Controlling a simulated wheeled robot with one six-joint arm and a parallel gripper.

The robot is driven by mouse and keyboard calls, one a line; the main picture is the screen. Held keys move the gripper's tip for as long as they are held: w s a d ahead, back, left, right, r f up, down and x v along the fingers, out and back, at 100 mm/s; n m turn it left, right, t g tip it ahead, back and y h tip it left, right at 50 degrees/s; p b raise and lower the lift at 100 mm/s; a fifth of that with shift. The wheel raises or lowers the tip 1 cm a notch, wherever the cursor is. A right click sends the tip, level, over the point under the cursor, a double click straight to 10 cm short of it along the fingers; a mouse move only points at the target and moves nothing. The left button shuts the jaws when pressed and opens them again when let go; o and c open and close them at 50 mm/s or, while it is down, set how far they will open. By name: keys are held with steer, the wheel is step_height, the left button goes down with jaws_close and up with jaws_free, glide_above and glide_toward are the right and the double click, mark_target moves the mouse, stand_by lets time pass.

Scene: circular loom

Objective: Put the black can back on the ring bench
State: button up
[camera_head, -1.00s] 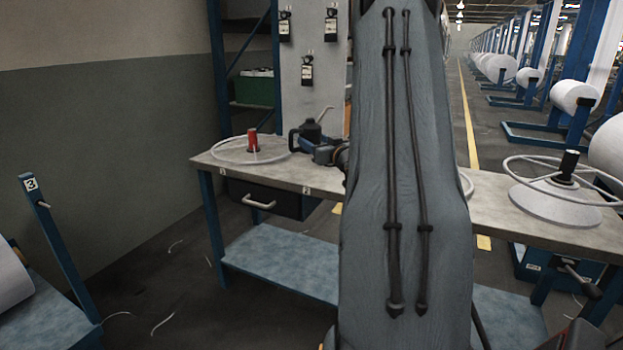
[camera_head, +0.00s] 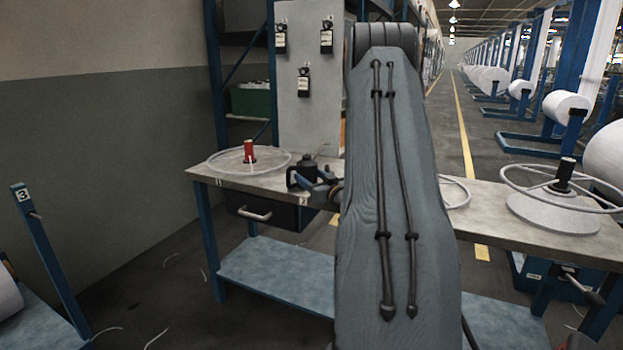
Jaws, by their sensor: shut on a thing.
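The black can (camera_head: 306,168) is at the end of my arm, over or on the ring bench (camera_head: 232,178) near its front edge, just behind the label 2. My gripper (camera_head: 318,181) reaches in from the right and is shut on the can. My arm hides part of the gripper, and I cannot tell whether the can touches the bench top. A white ring (camera_head: 215,170) lies on the bench to the left around a red post (camera_head: 249,151).
Another ring (camera_head: 456,193) is mostly hidden behind my arm. An upright panel (camera_head: 310,115) and a green bin (camera_head: 250,100) are behind.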

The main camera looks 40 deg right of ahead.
steer(key=shift+f, duration=0.1)
steer(key=o, duration=1.8)
steer(key=shift+o, duration=0.2)
steer(key=p+v, duration=0.1)
steer(key=v, duration=1.1)
